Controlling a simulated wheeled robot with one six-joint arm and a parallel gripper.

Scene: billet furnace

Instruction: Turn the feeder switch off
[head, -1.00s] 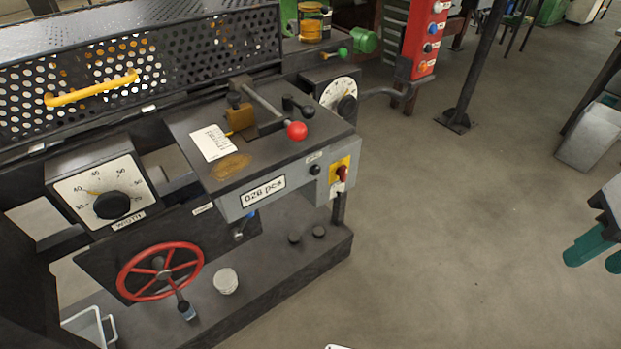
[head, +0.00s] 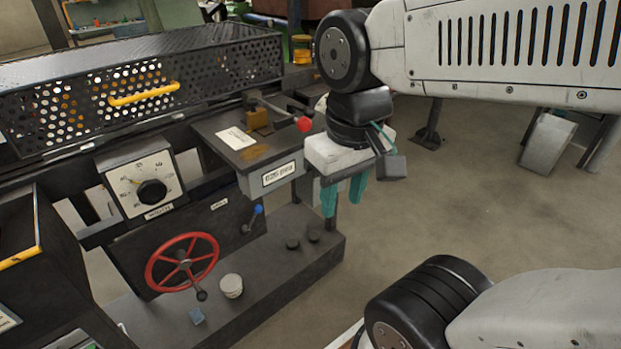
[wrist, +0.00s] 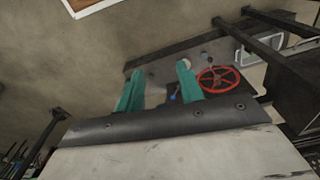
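My gripper (head: 343,198) hangs in front of the right end of the machine's control box (head: 245,150) in the head view. Its two teal fingers point down and stand apart with nothing between them. The fingers also show spread in the wrist view (wrist: 158,75). The red rotary switch on a yellow plate, seen earlier at the box's right front, is now hidden behind my gripper. Its label was too small to read, so I cannot tell for sure that it is the feeder switch. I cannot tell whether my gripper touches the box.
A red ball-ended lever (head: 304,124) sticks out above the box. Below are a blue-tipped lever (head: 258,209) and a red handwheel (head: 182,262), which also shows in the wrist view (wrist: 219,79). A width dial (head: 151,192) is at left. Open floor (head: 470,215) lies to the right.

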